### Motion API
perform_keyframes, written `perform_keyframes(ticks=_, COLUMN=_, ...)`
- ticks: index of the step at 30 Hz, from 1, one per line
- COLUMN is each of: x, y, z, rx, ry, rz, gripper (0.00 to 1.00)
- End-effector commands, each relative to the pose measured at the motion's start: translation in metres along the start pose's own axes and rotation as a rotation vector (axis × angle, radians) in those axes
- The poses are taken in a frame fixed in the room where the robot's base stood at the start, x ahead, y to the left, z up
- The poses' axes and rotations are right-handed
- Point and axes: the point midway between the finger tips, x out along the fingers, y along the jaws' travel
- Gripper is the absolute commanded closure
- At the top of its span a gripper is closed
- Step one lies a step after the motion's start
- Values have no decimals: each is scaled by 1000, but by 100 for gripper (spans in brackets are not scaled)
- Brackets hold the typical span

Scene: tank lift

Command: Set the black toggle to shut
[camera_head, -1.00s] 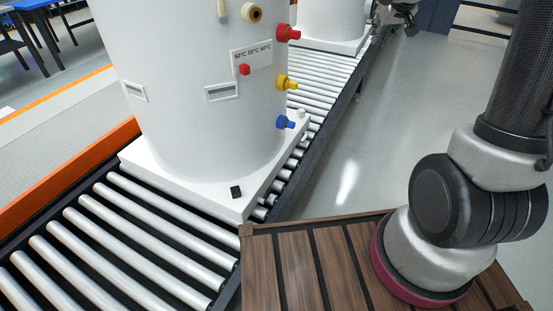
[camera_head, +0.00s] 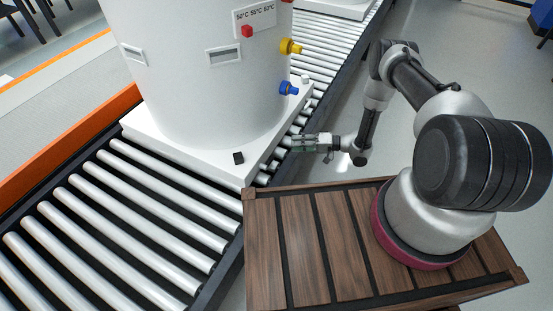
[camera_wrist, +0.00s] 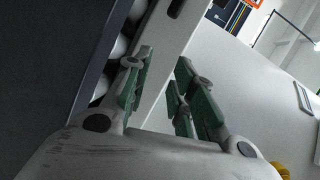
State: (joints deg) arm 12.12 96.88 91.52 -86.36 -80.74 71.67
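The black toggle (camera_head: 238,158) is a small dark block on the front corner of the white base plate (camera_head: 200,160) under the white tank (camera_head: 200,70). My gripper (camera_head: 293,143) is to the right of the plate, beside its edge and apart from the toggle, pointing left. In the wrist view, my gripper's (camera_wrist: 164,62) two green-padded fingers are apart with nothing between them. A dark piece at the top edge of that view, on the white strip, looks like the toggle (camera_wrist: 175,8), partly cut off.
A yellow valve (camera_head: 290,47), a blue valve (camera_head: 288,89) and a red knob (camera_head: 247,31) are on the tank. The plate rests on conveyor rollers (camera_head: 130,205). A slatted wooden platform (camera_head: 305,240) lies in front.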

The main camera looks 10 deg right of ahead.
Motion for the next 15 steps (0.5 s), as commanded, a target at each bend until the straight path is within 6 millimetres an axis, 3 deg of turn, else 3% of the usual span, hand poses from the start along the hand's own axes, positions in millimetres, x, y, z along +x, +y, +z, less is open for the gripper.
perform_keyframes(ticks=1, x=2, y=8, z=23, rx=50, ry=-12, rz=-48, gripper=75)
perform_keyframes(ticks=3, x=4, y=11, z=45, rx=101, ry=-25, rz=-104, gripper=75)
perform_keyframes(ticks=6, x=6, y=14, z=64, rx=146, ry=-37, rz=-152, gripper=75)
perform_keyframes(ticks=11, x=13, y=12, z=74, rx=169, ry=-47, rz=-177, gripper=75)
perform_keyframes(ticks=15, x=34, y=8, z=76, rx=168, ry=-50, rz=-177, gripper=75)
